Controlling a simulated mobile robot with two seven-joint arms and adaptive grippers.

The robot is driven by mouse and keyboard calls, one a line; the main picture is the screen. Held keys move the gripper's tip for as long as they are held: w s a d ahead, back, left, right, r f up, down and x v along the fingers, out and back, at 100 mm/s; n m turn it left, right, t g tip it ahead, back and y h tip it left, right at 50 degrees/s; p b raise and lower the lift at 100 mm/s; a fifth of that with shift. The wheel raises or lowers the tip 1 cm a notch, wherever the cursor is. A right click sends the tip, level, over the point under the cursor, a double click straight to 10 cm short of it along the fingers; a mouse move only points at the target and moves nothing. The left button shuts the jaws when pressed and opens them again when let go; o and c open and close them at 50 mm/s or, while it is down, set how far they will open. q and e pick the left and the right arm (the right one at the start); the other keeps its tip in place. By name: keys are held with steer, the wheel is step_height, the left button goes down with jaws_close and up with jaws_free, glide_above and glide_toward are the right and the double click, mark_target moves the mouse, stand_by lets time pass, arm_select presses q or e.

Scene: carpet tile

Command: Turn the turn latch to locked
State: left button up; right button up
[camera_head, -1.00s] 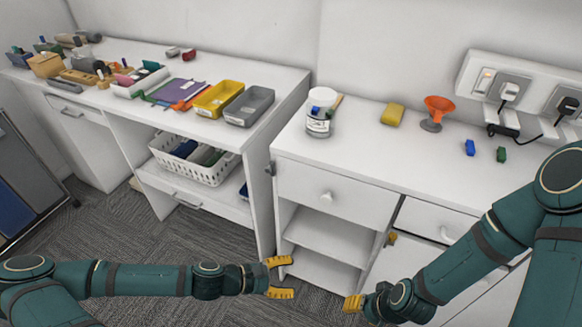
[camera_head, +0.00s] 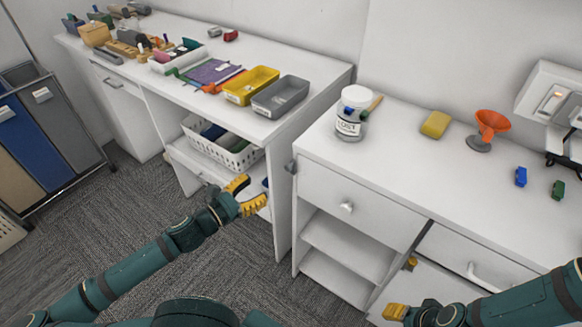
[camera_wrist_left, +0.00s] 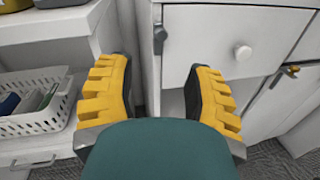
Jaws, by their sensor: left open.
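A small grey fitting, seemingly the turn latch (camera_head: 291,167), sits at the left front edge of the white cabinet, beside the top drawer. In the left wrist view it is the upright grey piece (camera_wrist_left: 160,38), beyond and between my fingers. My left gripper (camera_head: 249,193) is open and empty, left of the fitting and apart from it; its spread fingers also show in the left wrist view (camera_wrist_left: 158,78). Another small fitting (camera_head: 411,263), brass-coloured, is at the lower door's top corner. My right gripper (camera_head: 395,312) is low in front of the cabinet, its jaw opening hidden.
The drawer has a round white knob (camera_head: 346,207); open shelves (camera_head: 340,248) lie below. A white basket (camera_head: 232,158) sits in the left desk's shelf. A jar (camera_head: 353,115), a yellow sponge (camera_head: 435,124) and an orange funnel (camera_head: 490,124) stand on the cabinet top.

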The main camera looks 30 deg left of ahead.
mark_target(286, 169)
arm_select(q)
steer(key=b+x, duration=0.1)
steer(key=x, duration=1.1)
steer(key=shift+d+f+b, duration=0.1)
steer(key=shift+b, duration=0.25)
steer(key=shift+c, duration=0.4)
jaws_close()
